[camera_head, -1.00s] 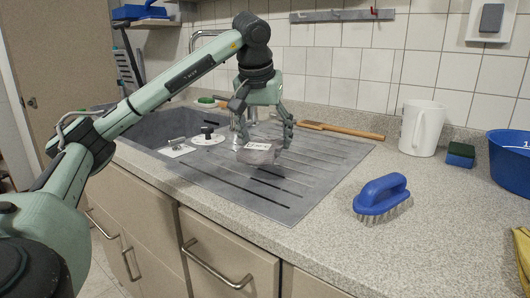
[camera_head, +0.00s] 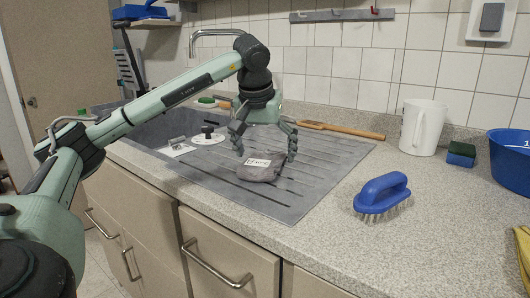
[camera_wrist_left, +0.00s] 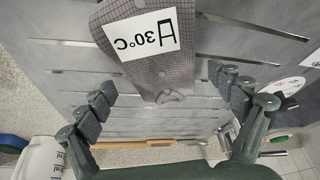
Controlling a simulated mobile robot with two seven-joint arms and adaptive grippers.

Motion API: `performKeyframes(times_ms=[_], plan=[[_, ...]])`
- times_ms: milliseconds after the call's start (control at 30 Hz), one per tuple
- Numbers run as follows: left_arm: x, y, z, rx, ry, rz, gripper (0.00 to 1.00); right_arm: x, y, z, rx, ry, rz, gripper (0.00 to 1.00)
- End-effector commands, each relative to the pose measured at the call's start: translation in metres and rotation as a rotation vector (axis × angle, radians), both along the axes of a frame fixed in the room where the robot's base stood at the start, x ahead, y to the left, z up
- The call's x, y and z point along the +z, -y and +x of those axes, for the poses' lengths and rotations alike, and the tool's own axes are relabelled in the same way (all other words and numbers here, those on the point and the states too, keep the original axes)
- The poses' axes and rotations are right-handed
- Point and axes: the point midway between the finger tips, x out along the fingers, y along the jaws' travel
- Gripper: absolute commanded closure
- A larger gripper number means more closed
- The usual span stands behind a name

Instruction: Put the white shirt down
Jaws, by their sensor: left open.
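No white shirt shows. A small grey checked cloth bundle (camera_head: 262,167) with a white label lies on the ribbed grey drainboard (camera_head: 318,160) of the sink. In the left wrist view the cloth (camera_wrist_left: 180,75) shows at the top, its label reading 30°C upside down. My left gripper (camera_head: 265,154) is open just above and behind the bundle, one finger to each side. In the left wrist view its fingers (camera_wrist_left: 165,98) are spread wide with nothing gripped between them. My right gripper is not in view.
A blue brush (camera_head: 382,194) stands on the speckled counter to the right. Beyond it are a white jug (camera_head: 421,128), a sponge (camera_head: 461,154) and a blue bowl (camera_head: 512,160). A wooden-handled tool (camera_head: 340,130) lies behind the drainboard. The sink basin (camera_head: 150,130) is left.

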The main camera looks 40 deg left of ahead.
Motion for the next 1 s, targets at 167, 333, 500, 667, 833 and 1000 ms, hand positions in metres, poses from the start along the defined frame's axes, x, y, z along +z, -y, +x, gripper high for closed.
performKeyframes(times_ms=[167,333,500,667,833,1000], plan=[[0.002,0.0,0.0,0.0,0.0,0.0,0.07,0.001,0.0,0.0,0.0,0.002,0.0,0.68],[0.017,0.003,-0.004,-0.002,0.004,-0.001,0.07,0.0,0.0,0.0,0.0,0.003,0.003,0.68],[0.052,0.01,-0.016,-0.003,0.006,-0.001,0.07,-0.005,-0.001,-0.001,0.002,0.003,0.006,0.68],[0.092,0.018,-0.03,-0.002,0.005,0.0,0.07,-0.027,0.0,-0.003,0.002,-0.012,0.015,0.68],[0.105,0.02,-0.036,-0.002,0.003,0.001,0.07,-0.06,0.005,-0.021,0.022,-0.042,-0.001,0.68],[0.112,0.022,-0.039,-0.001,0.002,0.001,0.07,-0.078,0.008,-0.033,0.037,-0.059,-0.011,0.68]])
